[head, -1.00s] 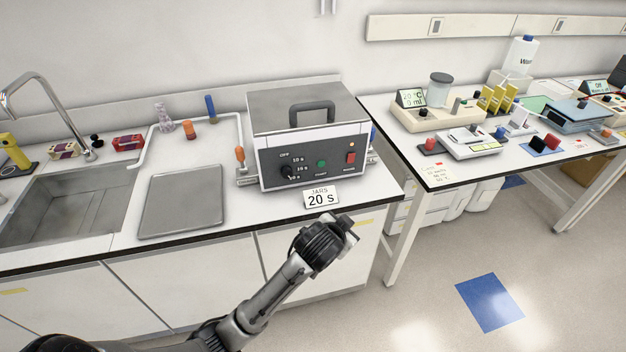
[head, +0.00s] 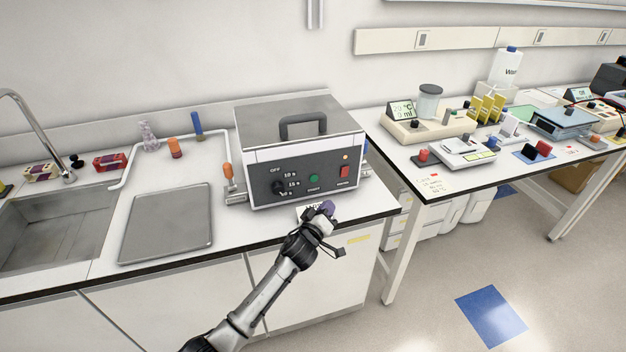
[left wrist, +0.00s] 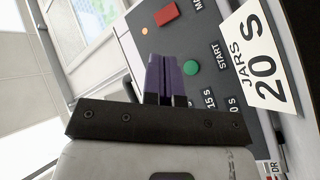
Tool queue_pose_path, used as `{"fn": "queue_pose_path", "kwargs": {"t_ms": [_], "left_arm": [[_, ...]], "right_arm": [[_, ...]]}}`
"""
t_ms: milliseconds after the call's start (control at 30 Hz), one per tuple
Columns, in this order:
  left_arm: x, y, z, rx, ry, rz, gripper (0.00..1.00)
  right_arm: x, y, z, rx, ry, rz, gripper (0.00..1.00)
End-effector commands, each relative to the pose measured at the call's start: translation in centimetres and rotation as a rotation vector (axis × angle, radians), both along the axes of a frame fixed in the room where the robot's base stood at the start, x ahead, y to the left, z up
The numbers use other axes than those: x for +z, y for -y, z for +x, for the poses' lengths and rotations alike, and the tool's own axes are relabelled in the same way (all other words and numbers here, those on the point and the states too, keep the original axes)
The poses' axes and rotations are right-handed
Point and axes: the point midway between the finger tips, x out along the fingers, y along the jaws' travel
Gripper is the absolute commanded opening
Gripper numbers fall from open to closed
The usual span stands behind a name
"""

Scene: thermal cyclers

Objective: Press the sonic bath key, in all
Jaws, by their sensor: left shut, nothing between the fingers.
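The sonic bath (head: 300,150) is a grey-lidded box with a dark front panel on the left bench. Its panel has a black dial (head: 278,187), a green START key (head: 314,178) and a red switch (head: 345,172). In the left wrist view the green key (left wrist: 191,68) shows just right of the fingertips. My left gripper (head: 328,208) is shut and empty, in front of the panel and below the keys; its purple fingers also show in the left wrist view (left wrist: 164,75). I cannot see contact with the panel. The right gripper is not in view.
A "JARS 20 S" card (left wrist: 256,57) sits before the bath, mostly hidden by my gripper in the head view. A metal tray (head: 168,222) and sink (head: 50,235) are to the left. A second bench (head: 450,184) with instruments stands right, across a floor gap.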

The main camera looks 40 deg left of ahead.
Motion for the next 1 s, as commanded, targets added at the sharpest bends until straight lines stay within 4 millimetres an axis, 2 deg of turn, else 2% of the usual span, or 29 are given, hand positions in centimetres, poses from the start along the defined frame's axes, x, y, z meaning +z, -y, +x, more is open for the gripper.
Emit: {"fn": "queue_pose_path", "kwargs": {"t_ms": [200, 667, 867, 1000], "left_arm": [[0.1, 0.1, 0.0, -0.011, 0.025, -0.094, 0.00], [0.1, -0.1, 0.1, -0.011, 0.026, -0.105, 0.00], [0.0, -1.3, 0.9, -0.010, 0.026, -0.102, 0.00], [0.0, -2.9, 1.8, -0.008, 0.026, -0.102, 0.00]], "right_arm": [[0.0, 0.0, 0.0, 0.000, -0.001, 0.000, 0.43], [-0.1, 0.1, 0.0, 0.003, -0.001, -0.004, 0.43], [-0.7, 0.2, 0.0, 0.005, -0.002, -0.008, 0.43], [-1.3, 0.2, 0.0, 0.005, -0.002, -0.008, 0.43]]}}
